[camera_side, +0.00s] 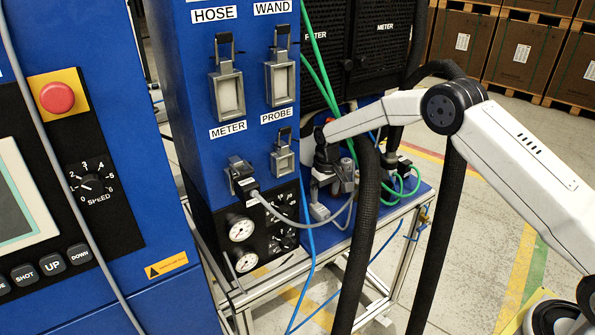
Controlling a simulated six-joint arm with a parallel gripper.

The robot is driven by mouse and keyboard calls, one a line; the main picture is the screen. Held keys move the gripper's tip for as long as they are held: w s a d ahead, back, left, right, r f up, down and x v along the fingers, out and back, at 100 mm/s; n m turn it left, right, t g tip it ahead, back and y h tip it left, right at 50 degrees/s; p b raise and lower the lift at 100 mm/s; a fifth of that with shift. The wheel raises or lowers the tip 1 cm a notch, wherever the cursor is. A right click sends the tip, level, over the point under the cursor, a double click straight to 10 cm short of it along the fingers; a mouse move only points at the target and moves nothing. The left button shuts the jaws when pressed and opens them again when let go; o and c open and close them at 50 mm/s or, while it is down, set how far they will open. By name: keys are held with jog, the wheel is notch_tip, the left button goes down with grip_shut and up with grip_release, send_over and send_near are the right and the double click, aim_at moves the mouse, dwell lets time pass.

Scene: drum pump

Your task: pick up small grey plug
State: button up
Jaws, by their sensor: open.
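A small grey plug (243,178) sits at a socket low on the front of the blue column, below the METER label, with a grey cable running from it to the right.
Empty grey sockets (228,95) are above on the column (185,60). Thick black hoses (362,225) hang right of my gripper, and a blue hose (306,235) runs down near it. Pressure gauges (241,229) are below the plug. A blue-topped metal-framed cart (385,235) stands behind.

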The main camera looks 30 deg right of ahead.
aim_at(323, 211)
jog(key=shift+w+f, duration=0.15)
jog(key=shift+f, duration=0.05)
jog(key=shift+f, duration=1.3)
jog(key=shift+f, duration=2.6)
grip_shut()
